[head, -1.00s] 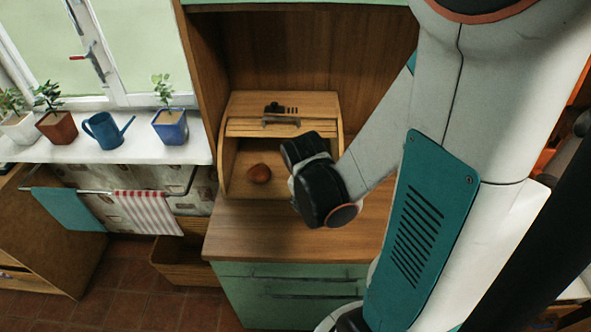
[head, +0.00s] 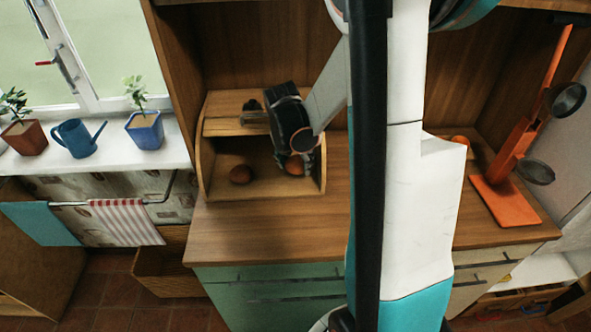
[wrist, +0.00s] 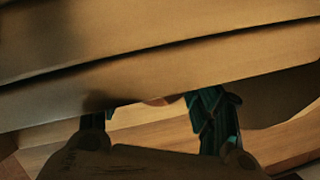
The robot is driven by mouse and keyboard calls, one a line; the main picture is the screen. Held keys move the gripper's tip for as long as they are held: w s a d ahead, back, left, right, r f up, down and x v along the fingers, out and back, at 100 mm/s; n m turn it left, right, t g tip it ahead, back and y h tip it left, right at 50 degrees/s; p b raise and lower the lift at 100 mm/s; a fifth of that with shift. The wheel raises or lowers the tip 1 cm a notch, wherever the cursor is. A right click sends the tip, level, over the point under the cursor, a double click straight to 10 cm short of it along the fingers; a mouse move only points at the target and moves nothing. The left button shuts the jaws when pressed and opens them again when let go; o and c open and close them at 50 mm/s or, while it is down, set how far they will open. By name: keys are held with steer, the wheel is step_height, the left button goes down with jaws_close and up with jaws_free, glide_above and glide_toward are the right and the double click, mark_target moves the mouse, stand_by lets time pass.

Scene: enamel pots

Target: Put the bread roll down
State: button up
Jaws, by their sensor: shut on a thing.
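A wooden bread box (head: 203,166) stands open on the counter, its slatted front rolled up. One brown bread roll (head: 241,174) lies inside on the left. My gripper (head: 303,157) reaches into the right side of the box and is shut on another bread roll (head: 294,166), close above the box floor; whether it touches the floor I cannot tell. In the wrist view, the slatted front fills the upper part, and only a sliver of the held roll (wrist: 157,101) shows between the dark teal fingers of my gripper (wrist: 150,112).
An orange rack (head: 507,150) with dark pans stands on the counter at the right. A small orange round thing (head: 459,140) is partly hidden behind my arm. The counter (head: 270,225) before the box is clear. Potted plants and a blue watering can (head: 76,138) line the sill.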

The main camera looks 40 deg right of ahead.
mark_target(294, 164)
steer(key=shift+f+b, duration=0.4)
steer(key=shift+f, duration=0.95)
steer(key=shift+f, duration=0.1)
steer(key=o, duration=1.2)
steer(key=shift+c, duration=0.2)
steer(key=p+v, duration=0.4)
steer(key=v, duration=0.8)
